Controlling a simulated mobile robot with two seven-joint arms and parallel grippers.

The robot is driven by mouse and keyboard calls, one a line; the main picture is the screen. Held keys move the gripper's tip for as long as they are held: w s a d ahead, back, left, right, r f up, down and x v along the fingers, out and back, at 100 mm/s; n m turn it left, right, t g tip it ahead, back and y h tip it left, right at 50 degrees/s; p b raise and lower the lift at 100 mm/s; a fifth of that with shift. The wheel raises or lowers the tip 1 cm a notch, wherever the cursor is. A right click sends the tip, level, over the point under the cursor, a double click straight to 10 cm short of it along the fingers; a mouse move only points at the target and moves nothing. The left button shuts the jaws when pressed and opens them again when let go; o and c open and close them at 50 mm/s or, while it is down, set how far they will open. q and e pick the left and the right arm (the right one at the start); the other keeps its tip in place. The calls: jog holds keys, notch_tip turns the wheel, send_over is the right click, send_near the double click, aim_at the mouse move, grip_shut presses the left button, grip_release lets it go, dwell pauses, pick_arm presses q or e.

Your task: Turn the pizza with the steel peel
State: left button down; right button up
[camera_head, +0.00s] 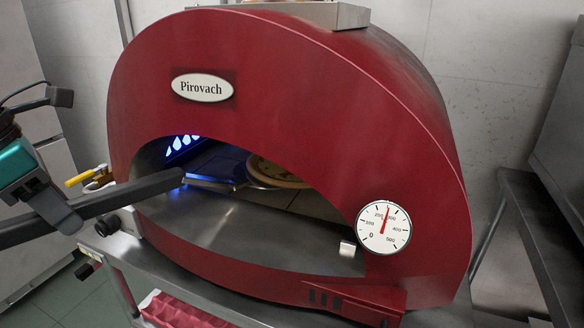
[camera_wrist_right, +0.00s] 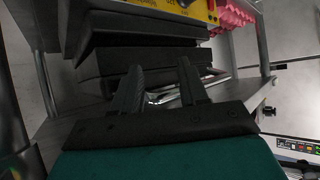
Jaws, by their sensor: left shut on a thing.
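The peel's thick dark handle (camera_head: 120,197) runs from the left edge of the head view into the oven mouth. My left gripper (camera_head: 62,212) is shut on this handle, outside the oven. The peel's steel head (camera_head: 222,170) is inside the oven, lit blue by the flames. The pizza (camera_head: 272,175) lies deeper inside on the right, partly hidden by the red arch. The peel head reaches the pizza's left side; I cannot tell whether it is under it. In the right wrist view my right gripper (camera_wrist_right: 160,85) has its fingers apart with nothing between them.
The red oven (camera_head: 290,80) stands on a steel stand, with blue flames (camera_head: 182,146) at the mouth's left. A dial gauge (camera_head: 384,227) is on its front right. A yellow-handled valve (camera_head: 88,176) is beside its left edge. A dark bench (camera_head: 540,230) stands at right.

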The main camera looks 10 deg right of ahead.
aim_at(19, 219)
pick_arm(q)
jog(key=shift+s+a+b, duration=0.65)
jog(key=shift+s+a, duration=0.65)
jog(key=shift+a, duration=0.2)
jog(key=shift+s+a+b, duration=0.4)
jog(key=shift+s+a, duration=0.15)
jog(key=shift+a, duration=0.2)
jog(key=shift+s+a, duration=0.4)
jog(key=shift+a, duration=0.05)
